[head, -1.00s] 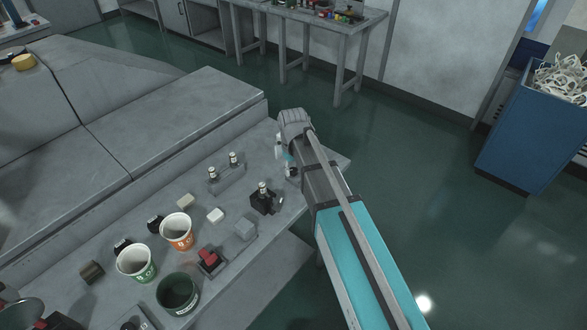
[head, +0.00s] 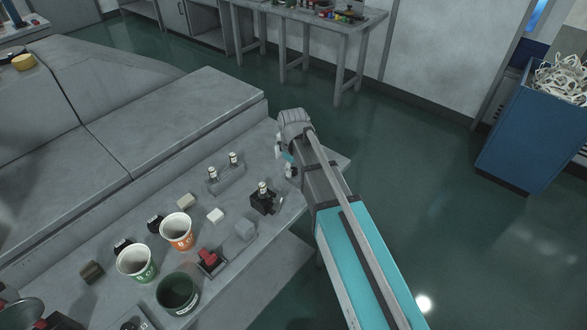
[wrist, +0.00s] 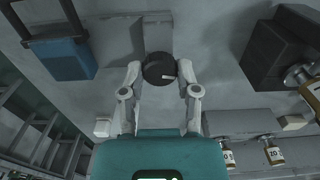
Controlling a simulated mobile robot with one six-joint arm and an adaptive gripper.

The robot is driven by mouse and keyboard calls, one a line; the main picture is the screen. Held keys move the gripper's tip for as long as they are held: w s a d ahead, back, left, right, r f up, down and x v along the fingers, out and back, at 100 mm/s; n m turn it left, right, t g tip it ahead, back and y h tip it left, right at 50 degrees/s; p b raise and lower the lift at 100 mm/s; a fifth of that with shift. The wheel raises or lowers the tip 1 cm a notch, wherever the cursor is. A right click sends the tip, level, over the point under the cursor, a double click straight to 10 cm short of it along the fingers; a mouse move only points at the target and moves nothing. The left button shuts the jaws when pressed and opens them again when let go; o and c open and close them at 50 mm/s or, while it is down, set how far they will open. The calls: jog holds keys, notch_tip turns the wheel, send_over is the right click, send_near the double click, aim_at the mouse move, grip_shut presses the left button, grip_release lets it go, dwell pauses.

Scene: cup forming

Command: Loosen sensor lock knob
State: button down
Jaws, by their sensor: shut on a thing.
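The lock knob (wrist: 158,68) is round and black with a short white mark pointing right. It shows in the wrist view between the two fingertips of my gripper (wrist: 161,78). My gripper is shut on it, one fingertip at each side. In the head view my gripper (head: 286,160) is low at the far right end of the bench, and the knob itself cannot be made out there. A dark block with a vial (head: 262,203) stands left of the gripper; it looks like the dark block (wrist: 281,55) at the right of the wrist view.
On the bench (head: 215,287) are an orange-marked cup (head: 177,232), a green-marked cup (head: 136,263), a dark cup (head: 178,294) and a red-topped switch (head: 208,257). A rack with two vials (head: 226,178) stands behind. A blue item (wrist: 62,57) is at the wrist view's left.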

jog(key=shift+c, duration=1.7)
grip_release()
jog(key=shift+m, duration=0.5)
